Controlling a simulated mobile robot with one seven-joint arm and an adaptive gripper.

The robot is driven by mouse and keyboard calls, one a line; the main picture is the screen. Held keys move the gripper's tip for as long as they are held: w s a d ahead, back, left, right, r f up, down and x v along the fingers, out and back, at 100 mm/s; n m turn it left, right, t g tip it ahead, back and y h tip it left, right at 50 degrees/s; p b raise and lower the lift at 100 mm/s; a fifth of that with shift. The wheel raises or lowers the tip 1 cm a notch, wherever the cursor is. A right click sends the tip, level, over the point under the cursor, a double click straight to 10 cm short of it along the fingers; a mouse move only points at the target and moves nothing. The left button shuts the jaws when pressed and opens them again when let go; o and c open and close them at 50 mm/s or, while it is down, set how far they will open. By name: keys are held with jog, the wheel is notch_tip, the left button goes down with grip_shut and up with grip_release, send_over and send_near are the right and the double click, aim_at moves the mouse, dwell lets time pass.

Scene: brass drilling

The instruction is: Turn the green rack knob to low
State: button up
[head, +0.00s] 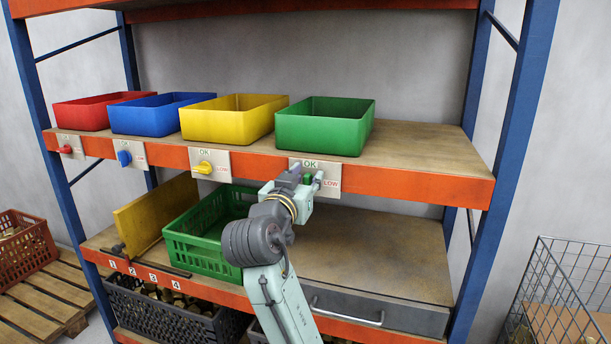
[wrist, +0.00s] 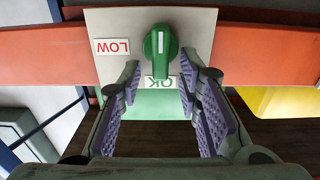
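The green knob (head: 308,179) sits on a pale plate (wrist: 112,25) on the orange shelf beam, below the green bin. In the wrist view, which is upside down, the green knob (wrist: 161,42) has a white line in line with the OK label (wrist: 157,82). The LOW label (wrist: 112,46) is to the left there; in the head view LOW (head: 327,184) is at the knob's right. My gripper (wrist: 161,75) is open and empty, facing the knob, its fingertips on either side of the knob's axis. Contact is not visible. In the head view my gripper (head: 307,184) partly hides the plate.
Red (head: 92,112), blue (head: 155,117), yellow (head: 228,124) and green (head: 322,128) bins stand on the upper shelf. Red (head: 66,149), blue (head: 124,158) and yellow (head: 204,168) knobs line the beam leftward. A green crate (head: 200,255) and grey drawer (head: 400,317) are below.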

grip_shut()
dwell(0.4)
